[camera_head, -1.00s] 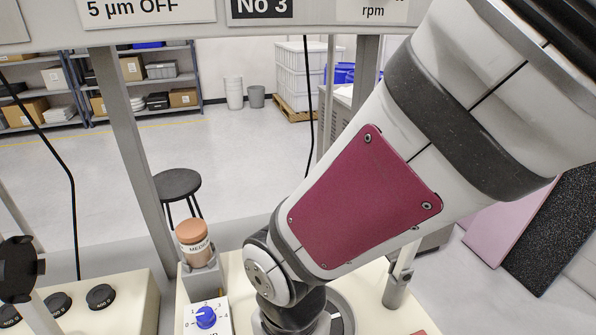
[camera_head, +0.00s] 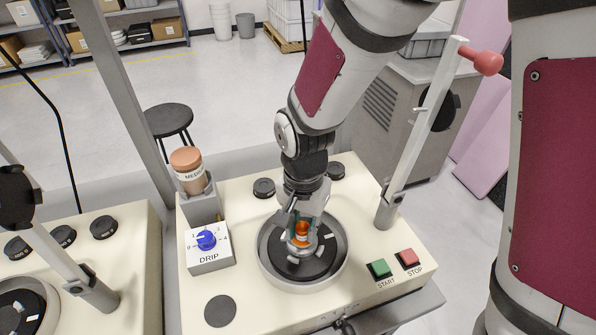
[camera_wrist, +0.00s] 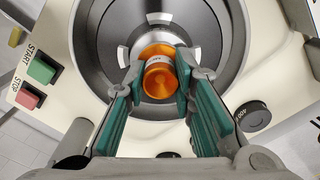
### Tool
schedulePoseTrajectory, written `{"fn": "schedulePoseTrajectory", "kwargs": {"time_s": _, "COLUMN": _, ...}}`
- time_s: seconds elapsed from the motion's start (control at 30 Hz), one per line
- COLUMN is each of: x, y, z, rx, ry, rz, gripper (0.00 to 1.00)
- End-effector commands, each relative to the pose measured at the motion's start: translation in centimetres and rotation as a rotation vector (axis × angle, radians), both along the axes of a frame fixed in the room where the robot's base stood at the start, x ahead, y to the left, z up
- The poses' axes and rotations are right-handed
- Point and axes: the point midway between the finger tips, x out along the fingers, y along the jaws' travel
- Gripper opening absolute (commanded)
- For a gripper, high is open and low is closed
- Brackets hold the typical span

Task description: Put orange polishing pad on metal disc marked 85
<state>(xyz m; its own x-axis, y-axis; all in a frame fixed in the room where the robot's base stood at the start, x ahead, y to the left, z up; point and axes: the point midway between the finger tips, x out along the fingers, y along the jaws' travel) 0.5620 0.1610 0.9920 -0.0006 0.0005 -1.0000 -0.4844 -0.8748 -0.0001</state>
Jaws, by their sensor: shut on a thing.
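My gripper (camera_head: 301,226) reaches down into a round bowl (camera_head: 262,250) on the cream machine. In the wrist view, the green-padded fingers of my gripper (camera_wrist: 157,80) are shut on an orange round piece (camera_wrist: 163,78), the only bright orange thing in view. The piece also shows in the head view (camera_head: 301,238). Inside the bowl is a dark disc (camera_head: 318,267) with white patches. In the wrist view a silvery round part (camera_wrist: 134,48) lies under or around the orange piece; whether they touch is unclear. I can read no 85 on any disc.
A jar with an orange-brown cap (camera_head: 187,159) and the DRIP box (camera_head: 210,258) stand left of the bowl. A lever post with a red knob (camera_head: 428,120) rises at right. START (camera_head: 379,268) and STOP (camera_head: 407,258) buttons are front right. Black knobs (camera_head: 264,187) sit behind.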

Motion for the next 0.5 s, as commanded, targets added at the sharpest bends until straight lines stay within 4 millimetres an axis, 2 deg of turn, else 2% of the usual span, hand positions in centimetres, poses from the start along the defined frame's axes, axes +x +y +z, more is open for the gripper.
{"fn": "schedulePoseTrajectory", "kwargs": {"time_s": 0.37, "x": 0.0, "y": 0.02, "z": -0.45, "rx": 0.001, "ry": 0.0, "rz": 0.0, "gripper": 0.0}}
{"fn": "schedulePoseTrajectory", "kwargs": {"time_s": 0.4, "x": -0.01, "y": 0.02, "z": -0.52, "rx": 0.001, "ry": 0.0, "rz": 0.0, "gripper": 0.26}}
{"fn": "schedulePoseTrajectory", "kwargs": {"time_s": 0.5, "x": -0.02, "y": 0.02, "z": -0.47, "rx": 0.001, "ry": 0.0, "rz": 0.0, "gripper": 0.44}}
